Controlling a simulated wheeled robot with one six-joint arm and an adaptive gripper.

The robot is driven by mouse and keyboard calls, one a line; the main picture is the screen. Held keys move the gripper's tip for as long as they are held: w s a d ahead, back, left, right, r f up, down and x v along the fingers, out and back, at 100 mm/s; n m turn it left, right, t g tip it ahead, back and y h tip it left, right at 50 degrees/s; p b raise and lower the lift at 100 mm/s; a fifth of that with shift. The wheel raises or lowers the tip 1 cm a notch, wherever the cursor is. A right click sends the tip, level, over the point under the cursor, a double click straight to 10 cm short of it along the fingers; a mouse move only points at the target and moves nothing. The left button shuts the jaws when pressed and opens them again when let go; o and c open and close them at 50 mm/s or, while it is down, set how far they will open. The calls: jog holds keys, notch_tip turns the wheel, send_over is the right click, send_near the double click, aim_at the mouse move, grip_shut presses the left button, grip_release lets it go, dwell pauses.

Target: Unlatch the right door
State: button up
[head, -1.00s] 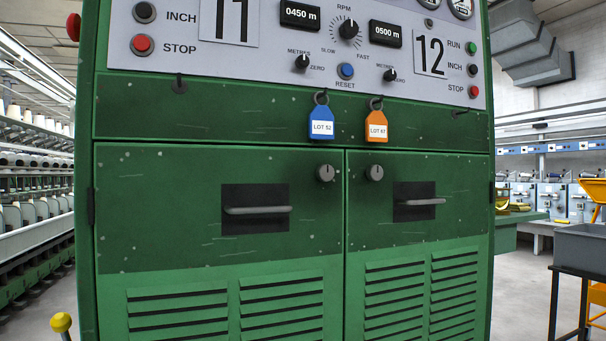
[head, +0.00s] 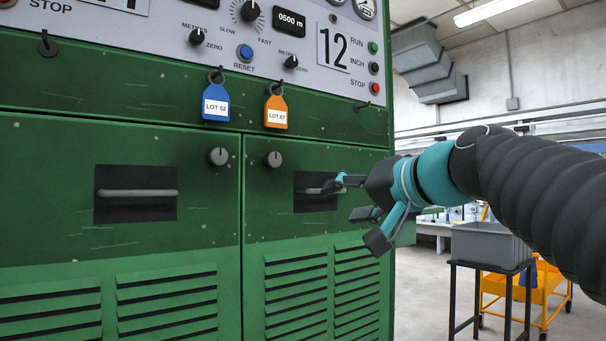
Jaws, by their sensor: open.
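The right door (head: 258,218) of the green cabinet is shut, flush with the left door (head: 50,235). Its round grey latch knob (head: 273,159) sits at its upper left corner, with a mark on its face. Its grey bar handle (head: 308,191) lies in a dark recess to the right of the knob. My gripper (head: 347,197) is open and empty in front of the door's right part. Its upper finger overlaps the right end of the handle recess; I cannot tell whether it touches. The knob is in clear view, left of my gripper.
The left door has its own knob (head: 218,156) and handle (head: 138,193). A blue tag (head: 216,103) and an orange tag (head: 276,112) hang on hooks above the doors. A grey bin (head: 490,245) on a black stand and an orange cart (head: 545,285) stand at the right.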

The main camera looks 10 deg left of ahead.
aim_at(276, 159)
jog(key=w+a+r+y, duration=0.1)
jog(key=a+r+y, duration=0.25)
jog(key=r, duration=0.45)
jog(key=shift+n+h, duration=0.25)
jog(key=shift+n, duration=0.05)
jog(key=p+x, duration=0.2)
jog(key=x, duration=1.1)
jog(key=shift+w+a+f, duration=0.1)
jog(key=shift+a, duration=0.25)
